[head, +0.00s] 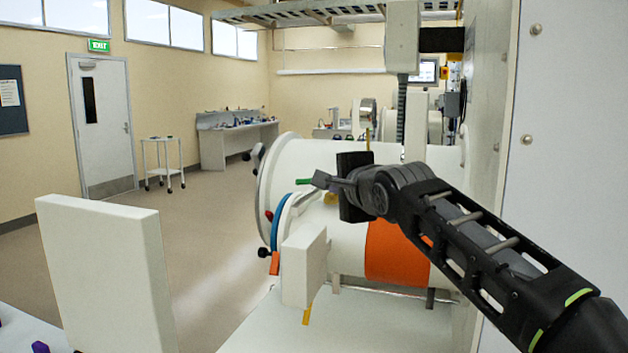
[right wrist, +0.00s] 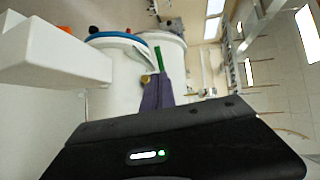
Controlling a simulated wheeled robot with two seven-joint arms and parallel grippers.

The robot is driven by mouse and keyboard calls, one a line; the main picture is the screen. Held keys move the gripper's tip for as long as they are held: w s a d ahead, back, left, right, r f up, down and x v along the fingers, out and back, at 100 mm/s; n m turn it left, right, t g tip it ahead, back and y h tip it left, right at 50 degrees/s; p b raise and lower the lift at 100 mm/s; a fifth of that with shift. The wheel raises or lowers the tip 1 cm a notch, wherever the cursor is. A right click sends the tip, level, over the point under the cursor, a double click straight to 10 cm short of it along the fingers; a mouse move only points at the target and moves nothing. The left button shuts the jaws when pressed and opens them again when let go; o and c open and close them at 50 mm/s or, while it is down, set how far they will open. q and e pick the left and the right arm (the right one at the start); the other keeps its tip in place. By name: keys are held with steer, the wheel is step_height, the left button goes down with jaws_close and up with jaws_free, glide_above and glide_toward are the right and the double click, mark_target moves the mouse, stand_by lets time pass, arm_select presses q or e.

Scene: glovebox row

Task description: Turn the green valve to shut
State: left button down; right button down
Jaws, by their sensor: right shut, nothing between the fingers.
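The green valve handle (head: 304,181) shows as a short green bar in front of the white cylinder in the head view. In the right wrist view the green handle (right wrist: 159,59) stands out beyond my fingertips, with a small brass-coloured part (right wrist: 146,78) beside it. My right gripper (head: 320,180) is shut and empty, its tips close to the handle's right end. The shut fingers also show in the right wrist view (right wrist: 157,90). I cannot tell whether they touch the handle. The valve's body is partly hidden by my gripper. My left gripper is not in view.
A white box (head: 304,266) sticks out below the handle, near a blue ring (head: 276,225) and an orange block (head: 275,263). An orange band (head: 390,252) wraps the cylinder. A white panel (head: 105,270) stands at front left. Open floor lies behind it.

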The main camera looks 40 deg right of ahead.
mark_target(305, 180)
steer(key=p+x, duration=0.4)
steer(key=x, duration=0.7)
steer(key=shift+w+p, duration=0.25)
steer(key=shift+p, duration=0.1)
steer(key=shift+f, duration=0.15)
steer(key=shift+w+f+b, duration=0.1)
steer(key=shift+w+b, duration=0.45)
steer(key=shift+b, duration=0.5)
steer(key=shift+w+a+b, duration=0.1)
steer(key=shift+w+b, duration=0.25)
steer(key=shift+w, duration=0.8)
steer(key=shift+w+d, duration=0.3)
steer(key=shift+w, duration=0.25)
